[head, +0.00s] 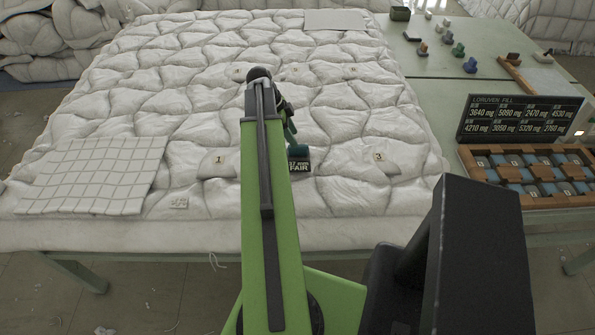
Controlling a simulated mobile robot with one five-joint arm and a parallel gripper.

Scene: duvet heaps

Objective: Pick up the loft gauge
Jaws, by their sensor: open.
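The loft gauge (299,166) stands on the quilted white duvet (330,120), near the middle of the picture. It has a dark face with white text reading about "57 mm FAIR", and a dark teal part shows above it. My gripper (286,108) is at the far end of my green arm, just above and behind the gauge in the picture. Its jaws are open, small and partly hidden by my arm. I cannot tell whether they touch the teal part.
Numbered tabs 1 (218,163) and 3 (379,157) lie on the duvet. A checked cloth (95,175) covers its left front. On the right, the green table (445,90) holds a dark display board (520,118), a wooden tray (470,163) and several small coloured pieces.

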